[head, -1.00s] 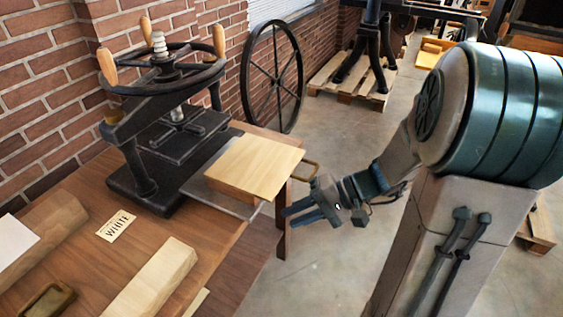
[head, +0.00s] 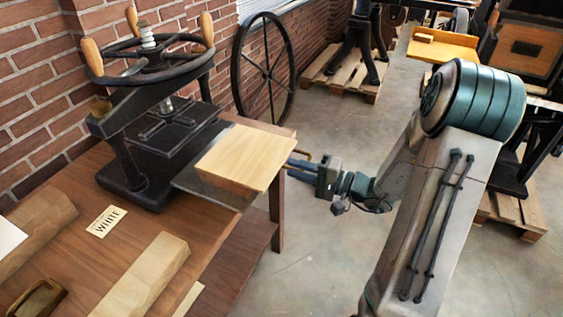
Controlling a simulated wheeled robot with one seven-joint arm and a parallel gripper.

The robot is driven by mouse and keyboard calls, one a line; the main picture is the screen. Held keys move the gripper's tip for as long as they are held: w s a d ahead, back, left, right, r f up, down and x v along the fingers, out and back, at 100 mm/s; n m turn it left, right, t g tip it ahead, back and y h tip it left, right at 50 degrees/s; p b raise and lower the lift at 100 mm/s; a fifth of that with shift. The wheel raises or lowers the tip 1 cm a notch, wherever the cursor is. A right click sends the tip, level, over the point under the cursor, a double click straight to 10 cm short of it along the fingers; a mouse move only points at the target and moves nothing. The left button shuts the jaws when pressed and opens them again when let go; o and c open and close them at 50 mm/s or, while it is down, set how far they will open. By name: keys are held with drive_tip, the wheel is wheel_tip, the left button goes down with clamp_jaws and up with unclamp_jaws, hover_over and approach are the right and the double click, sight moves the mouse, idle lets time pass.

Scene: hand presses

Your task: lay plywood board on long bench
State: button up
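The plywood board (head: 243,153) is a pale, flat, square panel. It lies level on a thicker wooden piece or stack, over a dark grey plate (head: 215,192) that extends from the black hand press (head: 150,150). My gripper (head: 292,170) is just right of the board, pointing left, with its fingers apart and nothing seen between them. The fingertips are close to the board's right edge; I cannot tell if they touch.
A "WHITE" card (head: 106,221), a pale wooden beam (head: 145,278) and a dark small tray (head: 38,300) lie on the bench. A large spoked wheel (head: 264,70) leans by the brick wall. Open floor lies right of the bench. A yellow tray (head: 443,45) stands farther back.

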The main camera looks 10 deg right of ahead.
sight(282, 164)
drive_tip(key=shift+b+x, duration=0.5)
drive_tip(key=shift+x, duration=1.6)
drive_tip(key=shift+c, duration=0.3)
clamp_jaws()
drive_tip(key=shift+r+p, duration=0.55)
drive_tip(key=shift+r, duration=1.05)
drive_tip(key=shift+f, duration=0.1)
drive_tip(key=shift+d, duration=0.15)
